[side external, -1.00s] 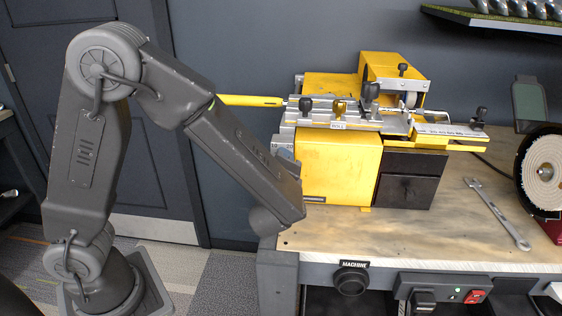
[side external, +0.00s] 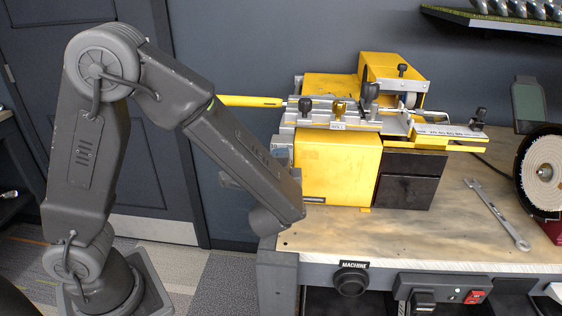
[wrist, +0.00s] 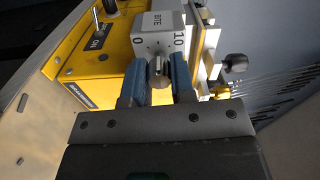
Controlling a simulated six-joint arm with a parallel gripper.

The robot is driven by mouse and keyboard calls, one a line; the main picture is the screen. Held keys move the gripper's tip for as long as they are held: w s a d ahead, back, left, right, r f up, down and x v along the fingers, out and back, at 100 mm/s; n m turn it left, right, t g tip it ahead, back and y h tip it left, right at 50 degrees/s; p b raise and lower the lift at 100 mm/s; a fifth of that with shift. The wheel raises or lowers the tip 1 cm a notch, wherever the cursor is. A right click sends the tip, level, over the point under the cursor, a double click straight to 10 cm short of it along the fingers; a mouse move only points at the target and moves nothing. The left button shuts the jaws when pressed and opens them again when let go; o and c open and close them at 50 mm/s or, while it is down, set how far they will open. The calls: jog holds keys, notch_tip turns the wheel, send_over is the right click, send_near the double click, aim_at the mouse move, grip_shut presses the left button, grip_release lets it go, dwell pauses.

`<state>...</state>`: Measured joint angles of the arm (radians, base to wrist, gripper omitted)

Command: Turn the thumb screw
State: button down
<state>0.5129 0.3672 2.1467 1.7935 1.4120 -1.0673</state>
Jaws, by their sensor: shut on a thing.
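The thumb screw (wrist: 158,72) is a small silver knob on the face of a light grey block (wrist: 160,40) marked "BITE", with 0 on one side and 10 on the other. My gripper (wrist: 157,80) has a blue finger on each side of the screw and is shut on it. The block is on a yellow machine (wrist: 88,88), which also stands on the bench in the side external view (side external: 338,168). There, my forearm hides most of the gripper and the screw.
A yellow-gripped shaft (side external: 250,101) runs out left from the machine. Several black knobs, one of them (side external: 371,92), stand on its top. A wrench (side external: 498,215) lies on the bench to the right, near a round wheel (side external: 543,170).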

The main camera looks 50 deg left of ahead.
dwell(0.4)
jog(key=c, duration=1)
grip_release()
jog(key=shift+o, duration=0.2)
jog(key=v, duration=1.4)
jog(key=shift+a, duration=0.1)
